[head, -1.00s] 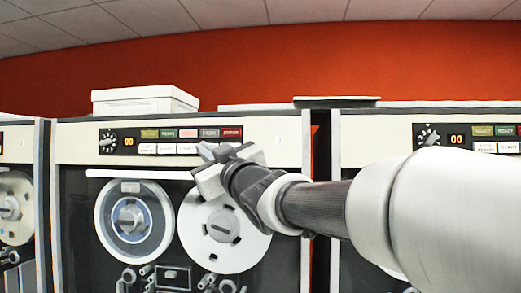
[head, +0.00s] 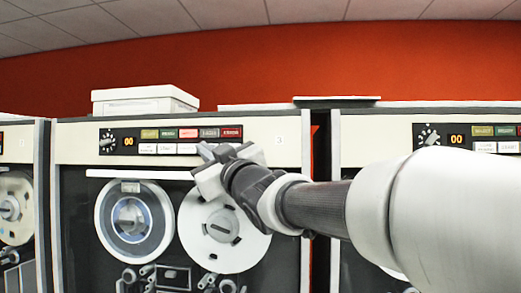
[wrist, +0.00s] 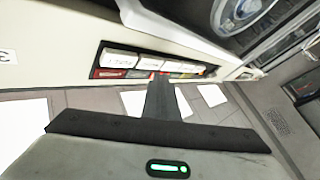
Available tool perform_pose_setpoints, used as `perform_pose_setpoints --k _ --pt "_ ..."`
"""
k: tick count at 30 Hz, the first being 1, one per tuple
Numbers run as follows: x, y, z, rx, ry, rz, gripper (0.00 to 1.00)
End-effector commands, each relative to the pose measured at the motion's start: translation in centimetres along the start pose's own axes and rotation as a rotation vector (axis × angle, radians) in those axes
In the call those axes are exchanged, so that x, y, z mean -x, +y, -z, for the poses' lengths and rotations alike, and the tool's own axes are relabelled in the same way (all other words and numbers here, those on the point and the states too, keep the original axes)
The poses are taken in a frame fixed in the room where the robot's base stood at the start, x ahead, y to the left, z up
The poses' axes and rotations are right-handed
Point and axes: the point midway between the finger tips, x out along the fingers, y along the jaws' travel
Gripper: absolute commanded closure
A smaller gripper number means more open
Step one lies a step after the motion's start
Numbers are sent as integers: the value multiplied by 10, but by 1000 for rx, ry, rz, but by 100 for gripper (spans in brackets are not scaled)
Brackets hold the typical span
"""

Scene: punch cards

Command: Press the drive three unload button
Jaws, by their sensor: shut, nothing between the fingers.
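The drive marked 3 (head: 279,152) stands in the middle of the head view. Its dark control panel (head: 119,134) has a row of coloured buttons above a row of white buttons (head: 167,149). The labels are too small to read surely, so I cannot tell which is unload. My gripper (head: 206,151) is shut and empty at the right part of the white row, hiding what is behind it. In the wrist view its fingertips (wrist: 163,77) overlap the button rows, with white buttons (wrist: 122,57) beyond. I cannot tell whether they touch a button.
Tape reels (head: 222,230) sit below the panel. Another drive (head: 382,134) stands at the right, behind my arm, and another (head: 18,145) at the left edge. A white box (head: 144,102) lies on top of drive three.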

Motion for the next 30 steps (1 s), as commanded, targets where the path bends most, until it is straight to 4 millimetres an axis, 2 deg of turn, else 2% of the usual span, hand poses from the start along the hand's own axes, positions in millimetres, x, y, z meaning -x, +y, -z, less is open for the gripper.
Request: perform_pose_setpoints --k 30 --pt "-7 5 -5 0 0 0 100"
